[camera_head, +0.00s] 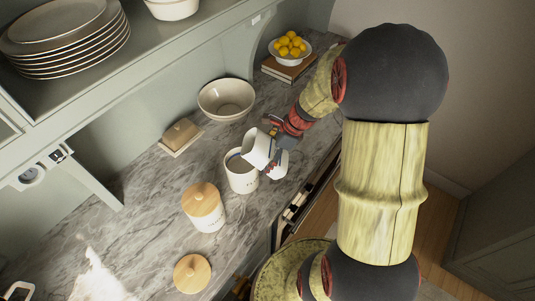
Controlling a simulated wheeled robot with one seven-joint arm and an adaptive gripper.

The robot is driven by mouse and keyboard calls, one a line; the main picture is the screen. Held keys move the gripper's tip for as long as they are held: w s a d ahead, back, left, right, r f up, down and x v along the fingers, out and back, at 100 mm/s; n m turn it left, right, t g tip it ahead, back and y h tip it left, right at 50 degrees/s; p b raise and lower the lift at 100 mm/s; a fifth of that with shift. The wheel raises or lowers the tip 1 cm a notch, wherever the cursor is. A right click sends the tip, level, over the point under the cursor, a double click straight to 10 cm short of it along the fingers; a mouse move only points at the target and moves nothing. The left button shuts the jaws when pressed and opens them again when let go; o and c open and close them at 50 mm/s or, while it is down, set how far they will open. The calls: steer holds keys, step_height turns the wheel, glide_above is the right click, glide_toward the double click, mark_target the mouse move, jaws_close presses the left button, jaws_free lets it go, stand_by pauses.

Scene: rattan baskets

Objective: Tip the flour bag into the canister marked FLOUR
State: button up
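My gripper (273,137) is at the end of my arm over the counter, with its fingers at a white container-like item with a dark blue band (258,149), which appears to be the flour bag. It is tilted, its lower end at the mouth of an open white canister (242,182). The gripper looks closed on it, though the fingers are small and partly hidden. Lettering on the open canister is too small to read. A second white canister (209,222) with a wooden lid stands nearer, its marking also unreadable. Any flour inside is hidden.
A loose round wooden lid (192,273) lies on the marble counter (150,225). Another white piece (279,166) is beside the open canister. A shelf overhangs the left.

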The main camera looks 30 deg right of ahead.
steer(key=shift+d+f+p, duration=0.1)
steer(key=shift+f+p, duration=0.15)
steer(key=shift+p, duration=0.2)
stand_by(0.5)
steer(key=shift+s+d+f+g+h+p, duration=0.2)
steer(key=shift+g+h+p, duration=0.35)
steer(key=shift+p, duration=1.25)
steer(key=shift+s+d+f+g+h+p, duration=0.15)
steer(key=shift+g+h+p, duration=0.4)
steer(key=shift+p, duration=1.25)
stand_by(3.5)
